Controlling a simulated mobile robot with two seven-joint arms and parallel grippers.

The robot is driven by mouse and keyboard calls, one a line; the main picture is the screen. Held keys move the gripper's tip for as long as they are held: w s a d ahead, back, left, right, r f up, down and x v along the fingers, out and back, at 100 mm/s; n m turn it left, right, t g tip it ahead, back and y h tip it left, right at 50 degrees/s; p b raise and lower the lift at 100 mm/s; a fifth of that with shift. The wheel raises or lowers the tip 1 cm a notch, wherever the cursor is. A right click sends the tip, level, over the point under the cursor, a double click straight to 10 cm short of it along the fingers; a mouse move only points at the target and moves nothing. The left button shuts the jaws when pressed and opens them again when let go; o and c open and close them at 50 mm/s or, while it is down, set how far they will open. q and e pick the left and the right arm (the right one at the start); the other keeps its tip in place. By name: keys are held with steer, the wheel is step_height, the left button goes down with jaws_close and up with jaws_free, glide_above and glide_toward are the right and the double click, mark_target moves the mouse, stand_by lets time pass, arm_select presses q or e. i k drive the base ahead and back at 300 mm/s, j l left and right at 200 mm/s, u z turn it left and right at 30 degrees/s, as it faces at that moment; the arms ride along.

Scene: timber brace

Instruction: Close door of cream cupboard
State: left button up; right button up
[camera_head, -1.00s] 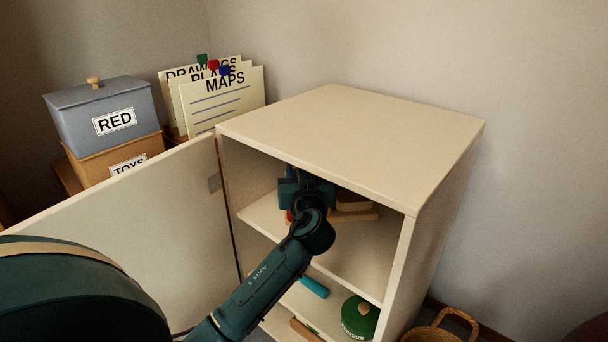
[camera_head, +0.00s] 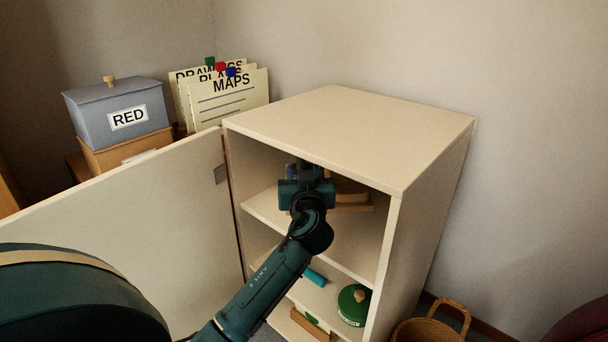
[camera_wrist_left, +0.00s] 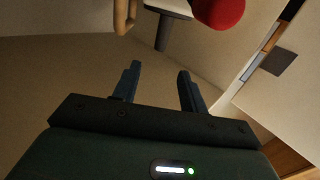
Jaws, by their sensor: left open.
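The cream cupboard (camera_head: 345,120) stands against the wall with its front facing me. Its door (camera_head: 150,235) is hinged on the left side and stands wide open, reaching to the left edge of the head view. My left arm reaches into the upper compartment, and the left gripper (camera_head: 306,175) is there under the top board. In the left wrist view the two fingers of the left gripper (camera_wrist_left: 157,88) are apart with nothing between them. A hinge plate (camera_wrist_left: 280,62) shows at the right of that view. The right gripper is not in view.
The upper shelf holds a wooden object (camera_head: 352,195); a red round thing (camera_wrist_left: 218,10) shows ahead of the fingers. Lower down are a green tin (camera_head: 353,306) and a turquoise item (camera_head: 315,275). A basket (camera_head: 430,325) stands right. A grey box (camera_head: 118,112) and folders (camera_head: 230,95) are behind the door.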

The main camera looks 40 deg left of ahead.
mark_target(162, 218)
steer(key=k+l, duration=0.8)
steer(key=l, duration=0.15)
